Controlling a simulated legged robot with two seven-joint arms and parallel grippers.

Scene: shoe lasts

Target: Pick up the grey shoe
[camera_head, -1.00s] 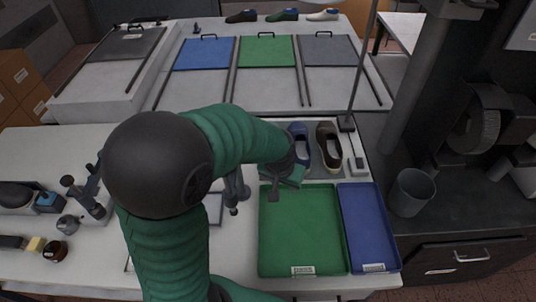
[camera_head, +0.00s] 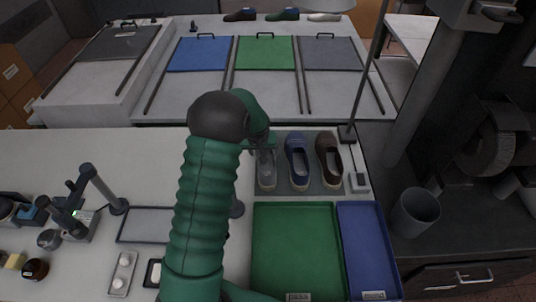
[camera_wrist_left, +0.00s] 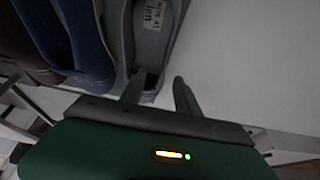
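The grey shoe (camera_head: 267,172) stands on the grey mat, leftmost of three shoes, in the head view. In the left wrist view the grey shoe (camera_wrist_left: 152,32) shows its open top and lettered insole, with its end close to my fingers. My left gripper (camera_wrist_left: 159,78) is open, its two fingers apart. One finger overlaps the shoe's end in the picture and the other is just right of it; contact cannot be told. In the head view my left gripper (camera_head: 263,148) is at the far end of the grey shoe, partly hidden by my arm. My right gripper is not in view.
A blue shoe (camera_head: 298,161) and a brown shoe (camera_head: 329,158) stand close to the right of the grey one. An empty green tray (camera_head: 297,250) and a blue tray (camera_head: 368,245) lie in front. A thin pole (camera_head: 362,85) rises behind right.

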